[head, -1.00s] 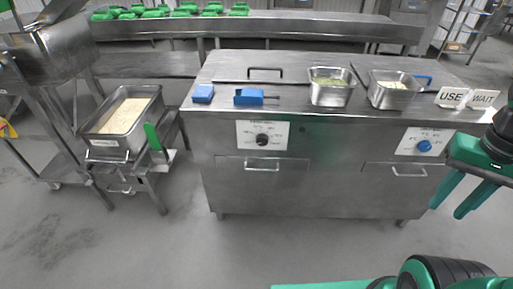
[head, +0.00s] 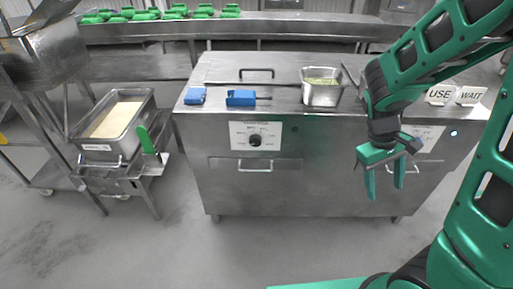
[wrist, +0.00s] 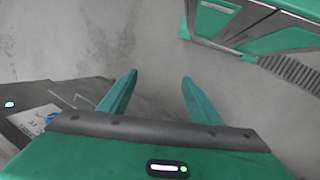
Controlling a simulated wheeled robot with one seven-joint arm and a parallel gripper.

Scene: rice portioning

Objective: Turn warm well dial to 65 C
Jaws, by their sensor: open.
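The steel counter unit carries two dial plates on its front. The left plate (head: 237,130) has a black dial (head: 255,140) at its middle. The right plate (head: 430,132) is mostly hidden behind my arm, and its blue dial is covered in the head view. In the wrist view a white plate (wrist: 32,121) with a bit of blue dial (wrist: 51,117) shows at the left edge. My gripper (head: 385,193) is open and empty, fingers pointing down, in front of the right part of the unit; its fingers (wrist: 160,82) are over bare floor in the wrist view.
A steel pan with green food (head: 322,95) stands on the unit's top. Two blue items (head: 240,98) lie to its left. USE (head: 440,94) and WAIT (head: 470,96) signs stand at right. A rice tray (head: 88,145) is on a stand at left. The floor in front is clear.

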